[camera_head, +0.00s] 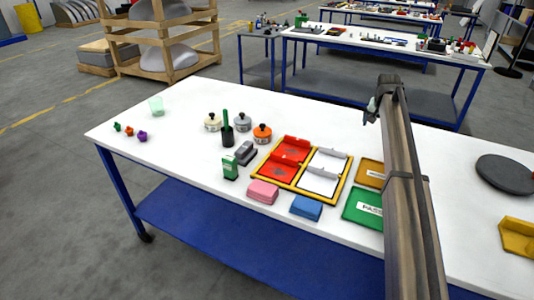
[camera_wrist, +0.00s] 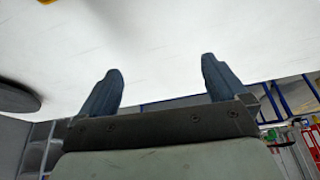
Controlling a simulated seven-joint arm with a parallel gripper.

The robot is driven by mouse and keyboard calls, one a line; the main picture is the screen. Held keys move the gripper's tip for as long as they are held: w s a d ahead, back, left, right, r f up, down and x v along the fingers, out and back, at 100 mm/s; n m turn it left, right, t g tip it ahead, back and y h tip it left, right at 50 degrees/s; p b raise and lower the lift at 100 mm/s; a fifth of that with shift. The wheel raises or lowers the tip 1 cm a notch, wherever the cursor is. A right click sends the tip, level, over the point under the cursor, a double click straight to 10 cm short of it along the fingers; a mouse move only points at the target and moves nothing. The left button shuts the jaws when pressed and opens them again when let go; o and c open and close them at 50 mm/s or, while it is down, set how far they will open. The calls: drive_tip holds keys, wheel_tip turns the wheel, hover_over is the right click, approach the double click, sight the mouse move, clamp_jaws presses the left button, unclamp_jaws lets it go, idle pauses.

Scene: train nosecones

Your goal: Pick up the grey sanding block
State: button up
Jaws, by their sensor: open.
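A dark grey block (camera_head: 245,152), which looks like the sanding block, lies on the white table (camera_head: 190,110) in the head view. In the head view my gripper (camera_head: 369,112) shows small beside my arm, near the table's far edge, well to the right of the grey block. The grey block does not show in the wrist view.
Close to the grey block are a green-handled dark tool (camera_head: 227,130) and several small lidded pots (camera_head: 262,133). A pink block (camera_head: 262,192) and a blue block (camera_head: 306,207) lie in front of the yellow-framed tray (camera_head: 264,168). A dark disc (camera_head: 507,173) lies right.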

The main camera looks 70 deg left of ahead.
drive_tip(key=s+a+r+g, duration=0.1)
drive_tip(key=s+a, duration=0.4)
drive_tip(key=s, duration=0.6)
drive_tip(key=s+a+r+g, duration=0.1)
drive_tip(key=s+a, duration=0.4)
drive_tip(key=s, duration=0.7)
drive_tip(key=r+n+g+h, duration=0.1)
drive_tip(key=h, duration=0.2)
hover_over(244, 147)
drive_tip(key=a, duration=0.1)
wheel_tip(244, 147, down, 8)
drive_tip(key=shift+r, duration=0.25)
drive_tip(key=shift+d+f, duration=0.25)
drive_tip(key=shift+f, duration=0.45)
drive_tip(key=shift+d+f, duration=0.15)
drive_tip(key=shift+f, duration=1.75)
drive_tip(key=shift+c, duration=0.3)
drive_tip(key=c, duration=1.2)
drive_tip(key=shift+o, duration=0.2)
